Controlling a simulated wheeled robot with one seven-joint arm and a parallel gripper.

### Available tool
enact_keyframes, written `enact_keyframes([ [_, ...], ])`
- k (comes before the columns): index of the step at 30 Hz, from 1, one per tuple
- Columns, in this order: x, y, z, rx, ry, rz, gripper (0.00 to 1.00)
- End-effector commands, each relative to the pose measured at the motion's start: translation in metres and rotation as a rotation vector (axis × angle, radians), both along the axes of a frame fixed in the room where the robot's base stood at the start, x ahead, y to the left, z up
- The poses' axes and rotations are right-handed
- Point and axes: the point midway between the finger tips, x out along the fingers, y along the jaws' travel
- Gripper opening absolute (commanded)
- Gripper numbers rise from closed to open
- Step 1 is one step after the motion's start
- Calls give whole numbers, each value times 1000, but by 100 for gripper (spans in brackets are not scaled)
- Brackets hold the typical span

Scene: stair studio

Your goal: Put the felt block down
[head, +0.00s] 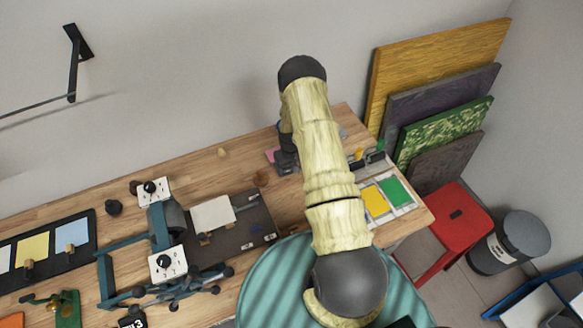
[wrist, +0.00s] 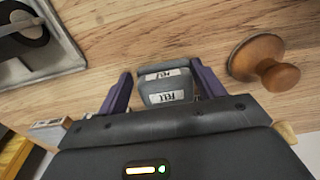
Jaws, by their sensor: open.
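The felt block (wrist: 165,88) is a dark grey block with white labels reading "FELT". In the wrist view it sits between the two purple fingers of my gripper (wrist: 160,78), with the wooden table top (wrist: 130,30) around and behind it. The fingers are open, with a narrow gap showing beside the block. The block's near lower part is hidden by the gripper body, so its contact with the table cannot be seen. In the head view my gripper (head: 287,160) is low over the back of the workbench (head: 185,178), partly covered by my arm. The block cannot be made out there.
A wooden knob (wrist: 262,62) stands just right of the fingers. A grey tray (wrist: 62,62) with a dark round item lies at the left. In the head view, a tray with yellow and green pads (head: 405,209) is right of my arm, and a dark board (head: 262,228) is left.

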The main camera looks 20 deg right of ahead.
Motion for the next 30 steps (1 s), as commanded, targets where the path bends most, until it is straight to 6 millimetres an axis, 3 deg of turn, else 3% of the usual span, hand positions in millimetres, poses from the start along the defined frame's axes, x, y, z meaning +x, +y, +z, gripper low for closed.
enact_keyframes([
  [1,-10,9,-13,13,23,5,79],
  [7,-10,10,-12,15,23,6,79],
  [17,-8,10,6,15,21,7,79],
  [30,-5,5,68,9,11,3,79],
])
